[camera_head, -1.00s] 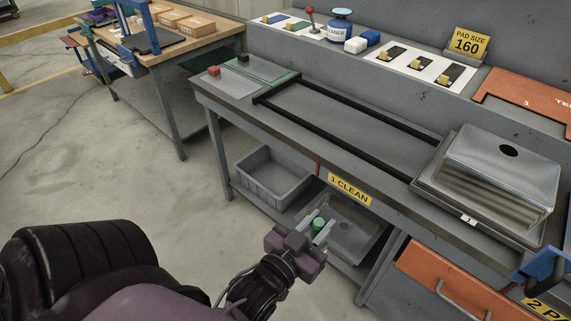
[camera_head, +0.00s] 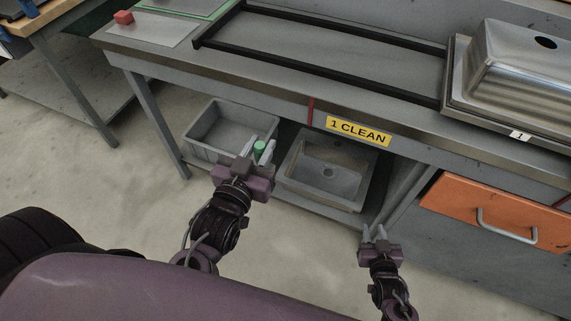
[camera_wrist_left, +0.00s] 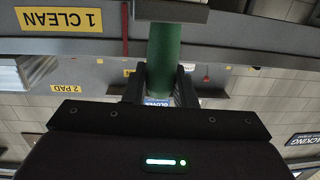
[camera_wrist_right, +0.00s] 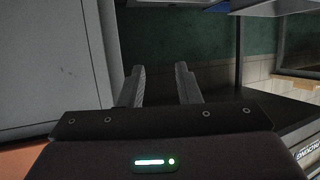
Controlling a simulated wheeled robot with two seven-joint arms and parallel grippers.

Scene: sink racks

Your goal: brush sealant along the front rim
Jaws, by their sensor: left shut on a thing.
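My left gripper (camera_head: 257,152) is shut on a green cylinder (camera_head: 260,148), in front of the bench's lower shelf. The left wrist view shows the green cylinder (camera_wrist_left: 163,55) between the fingers, with a grey block at its far end; I cannot tell whether that block is part of it. My right gripper (camera_head: 374,236) is open and empty, lower and further right; its parted fingers also show in the right wrist view (camera_wrist_right: 160,88). An upturned steel sink (camera_head: 515,65) lies on the bench at the right, its front rim (camera_head: 500,105) facing me. No bristles or sealant are visible.
The grey bench (camera_head: 250,75) has black rails (camera_head: 330,70) on top and a "1 CLEAN" label (camera_head: 359,131) in front. A grey tub (camera_head: 205,145) and another steel sink (camera_head: 330,170) sit on the shelf below. An orange drawer (camera_head: 495,215) is at right.

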